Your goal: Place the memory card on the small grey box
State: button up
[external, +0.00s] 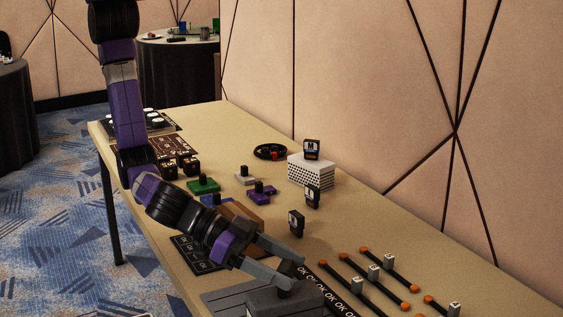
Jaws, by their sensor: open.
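Several small black card-like pieces with pale labels show in the external view, and I cannot tell which one is the memory card. One piece (311,149) stands upright on a light grey perforated box (309,175). A second piece (312,195) stands on the table just in front of that box, and a third piece (296,223) stands nearer to me. My gripper (297,273) is open, with its fingers spread and nothing seen between them. It is low over a dark grey block (284,301) at the table's front, nearer than the third piece.
A black strip with OK lettering (338,290) lies right of my gripper. Dark rods with orange ends (390,271) and small grey blocks lie further right. Green (203,187) and purple (261,195) pieces and a brown block stand behind my gripper. A black ring (270,151) lies further back.

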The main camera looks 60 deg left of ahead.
jog(key=v, duration=0.8)
jog(key=shift+s+a, duration=0.25)
jog(key=shift+s, duration=0.05)
jog(key=shift+r, duration=0.1)
jog(key=s+d+r+m+g+h, duration=0.2)
jog(key=s+d+r+m+h, duration=0.1)
jog(key=s+r+m+h, duration=0.1)
jog(key=w+a+f+n+t, duration=0.1)
jog(key=w+a, duration=0.5)
jog(key=a, duration=0.5)
jog(key=w+a+f+n+t, duration=0.1)
jog(key=w+a+t, duration=0.1)
jog(key=w+a, duration=0.65)
jog(key=w+a+n+t, duration=0.1)
jog(key=w+a, duration=0.2)
jog(key=a, duration=1)
jog(key=a+r+n+t+y, duration=0.2)
jog(key=a+n+t+y, duration=0.3)
jog(key=a, duration=1.3)
jog(key=s+a+f+n+y, duration=0.1)
jog(key=s+a+n+y, duration=0.1)
jog(key=s+a+y, duration=0.1)
jog(key=s+a+f+n+g+y, duration=0.1)
jog(key=s+a+n+y, duration=0.2)
jog(key=a+y, duration=0.2)
jog(key=a, duration=0.3)
jog(key=shift+s+g, duration=0.3)
jog(key=shift+s, duration=0.1)
